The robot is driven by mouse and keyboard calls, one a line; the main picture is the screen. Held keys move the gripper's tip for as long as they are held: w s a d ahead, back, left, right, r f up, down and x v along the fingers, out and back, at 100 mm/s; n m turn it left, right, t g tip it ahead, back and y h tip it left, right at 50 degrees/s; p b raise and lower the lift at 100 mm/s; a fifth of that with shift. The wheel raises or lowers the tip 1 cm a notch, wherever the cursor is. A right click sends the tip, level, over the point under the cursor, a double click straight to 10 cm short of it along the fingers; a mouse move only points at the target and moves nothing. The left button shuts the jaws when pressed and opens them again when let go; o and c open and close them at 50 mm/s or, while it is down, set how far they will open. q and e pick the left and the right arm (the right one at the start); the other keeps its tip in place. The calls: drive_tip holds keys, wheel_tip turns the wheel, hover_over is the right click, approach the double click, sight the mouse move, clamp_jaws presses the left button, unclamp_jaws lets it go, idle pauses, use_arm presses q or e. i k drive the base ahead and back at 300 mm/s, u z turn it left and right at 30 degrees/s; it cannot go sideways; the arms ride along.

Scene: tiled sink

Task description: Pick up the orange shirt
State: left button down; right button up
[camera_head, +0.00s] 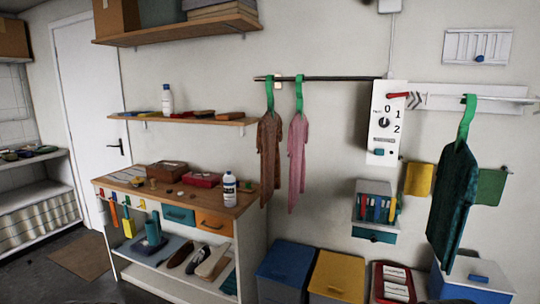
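A rust-brown garment (270,148), the nearest in colour to an orange shirt, hangs on a green hanger (269,92) from a dark wall rail (325,78). A pink garment (297,160) hangs close on its right, on another green hanger (299,94). A dark teal garment (453,205) hangs from a separate rail (505,99) farther right and looks nearer to me. Neither of my grippers shows in the head view.
A wooden-topped workbench (222,209) with a white bottle (229,188) stands left of the garments. Below them are a blue bin (286,272) and a yellow bin (337,277). A shelf (185,119) ends left of the rust-brown garment. A white control panel (387,125) is on the wall.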

sight(269, 133)
drive_tip(key=u, duration=0.6)
drive_tip(key=i, duration=0.55)
drive_tip(key=u, duration=0.6)
drive_tip(key=i, duration=0.7)
drive_tip(key=z, duration=0.35)
